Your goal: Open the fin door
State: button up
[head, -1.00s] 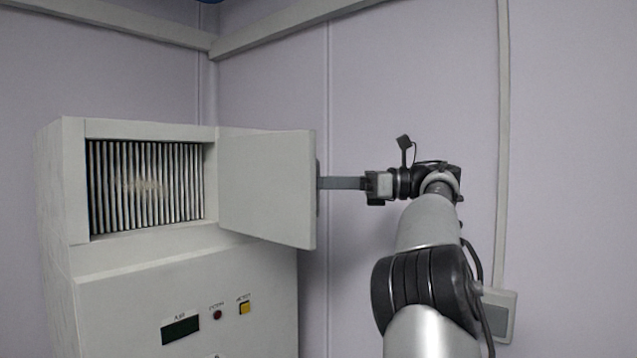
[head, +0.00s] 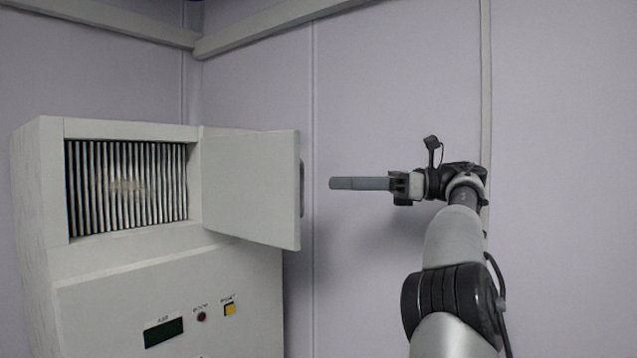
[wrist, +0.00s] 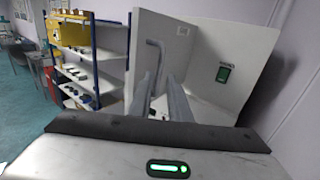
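The fin door (head: 250,188) is a flat pale panel, swung out from the right side of the machine's upper opening, where upright metal fins (head: 125,187) show. Its grey handle (head: 302,188) shows edge-on at the door's right edge. The handle also shows in the wrist view (wrist: 153,58), as a bent bar beyond the fingers. My gripper (head: 335,183) is right of the door, pointing left at it, with a clear gap to the handle. In the wrist view my two fingers (wrist: 160,95) stand apart with nothing held between them.
The pale machine (head: 100,285) carries a dark display (head: 164,331) and a yellow button (head: 229,309) below the opening. A wall (head: 370,100) lies close behind my gripper. In the wrist view, a shelf rack (wrist: 90,70) stands at left.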

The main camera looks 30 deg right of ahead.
jog(key=shift+v, duration=1.4)
